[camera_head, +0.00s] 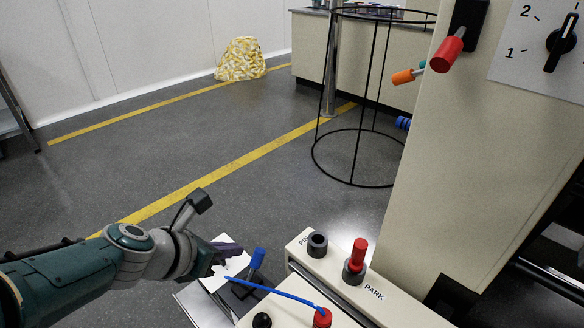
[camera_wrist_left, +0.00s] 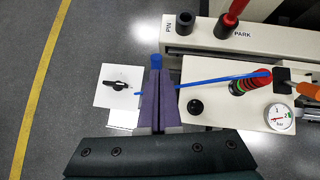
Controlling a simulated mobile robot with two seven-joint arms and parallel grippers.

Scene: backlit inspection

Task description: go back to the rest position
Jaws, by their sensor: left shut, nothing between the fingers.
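My left gripper (camera_head: 238,248) reaches in from the left over the front edge of the bench panel. In the left wrist view its two purple fingers (camera_wrist_left: 160,90) lie side by side, shut with nothing between them. A blue-handled lever (camera_head: 257,258) stands just right of the fingertips in the head view. In the wrist view its blue end (camera_wrist_left: 156,61) shows just beyond the fingertips; I cannot tell whether they touch. A blue line (camera_head: 290,294) runs from near the lever to a red fitting (camera_head: 322,318). My right gripper is not in view.
A red-handled pin (camera_head: 359,250) stands at PARK, beside the PIN socket (camera_head: 317,243). A pressure gauge (camera_wrist_left: 279,117) and black knob (camera_wrist_left: 195,106) sit on the panel. A tall beige panel (camera_head: 440,180) rises right; a black wire frame (camera_head: 355,130) stands behind. Left floor is open.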

